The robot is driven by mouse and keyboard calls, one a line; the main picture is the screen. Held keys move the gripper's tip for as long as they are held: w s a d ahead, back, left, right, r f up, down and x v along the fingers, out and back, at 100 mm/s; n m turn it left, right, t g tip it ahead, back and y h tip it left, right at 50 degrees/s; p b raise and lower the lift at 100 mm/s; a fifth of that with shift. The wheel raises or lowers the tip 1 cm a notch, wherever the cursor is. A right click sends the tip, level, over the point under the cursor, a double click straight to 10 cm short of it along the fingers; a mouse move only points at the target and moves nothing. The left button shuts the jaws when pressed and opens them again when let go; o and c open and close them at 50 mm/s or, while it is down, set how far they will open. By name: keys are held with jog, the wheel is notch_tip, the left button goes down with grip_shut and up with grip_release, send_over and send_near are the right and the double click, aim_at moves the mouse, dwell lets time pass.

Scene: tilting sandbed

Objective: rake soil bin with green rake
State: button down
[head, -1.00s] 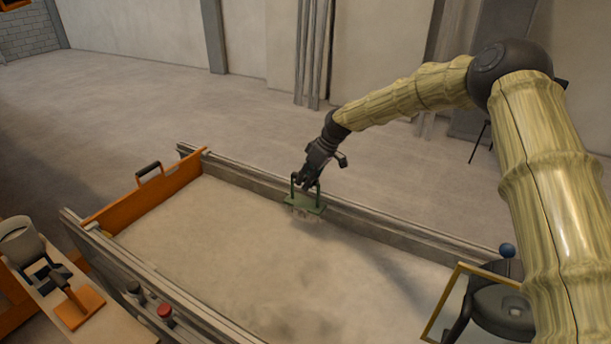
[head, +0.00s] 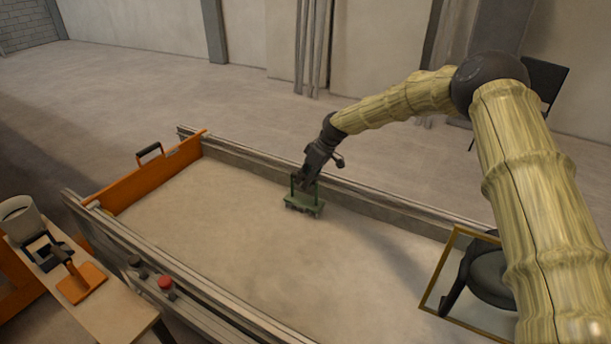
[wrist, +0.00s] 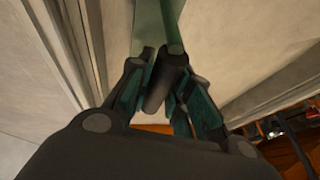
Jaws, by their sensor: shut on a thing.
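The soil bin (head: 215,222) is a long bed of pale, mostly smooth sand with metal side rails and an orange end wall. The green rake (head: 304,203) is a flat green head with short tines and a green handle frame above it. It is near the far rail, and its tines are at the sand; I cannot tell how deep they are. My gripper (head: 308,176) is shut on the rake's handle from above. In the wrist view my gripper (wrist: 163,85) closes around a dark grip bar, with the green frame (wrist: 172,25) beyond it.
The orange end wall (head: 158,172) with a black handle closes the bin's far left. A red button (head: 165,283) sits by the near rail. A yellow frame (head: 438,275) stands at right.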

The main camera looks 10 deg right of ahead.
jog(key=shift+s+f+b, duration=0.15)
jog(key=shift+s+b, duration=0.15)
jog(key=shift+s, duration=0.55)
jog(key=shift+f, duration=0.35)
jog(key=shift+w+a+f+p, duration=0.1)
jog(key=shift+a+f+p, duration=0.25)
jog(key=shift+a+f, duration=0.1)
jog(key=shift+s+a+p, duration=2.1)
jog(key=shift+s+a, duration=2.5)
jog(key=shift+s, duration=1.9)
jog(key=shift+s+a+p, duration=2.1)
jog(key=shift+s+a, duration=2.5)
jog(key=shift+s, duration=1.85)
notch_tip(320, 180, up, 12)
jog(key=p, duration=0.5)
jog(key=shift+f, duration=0.1)
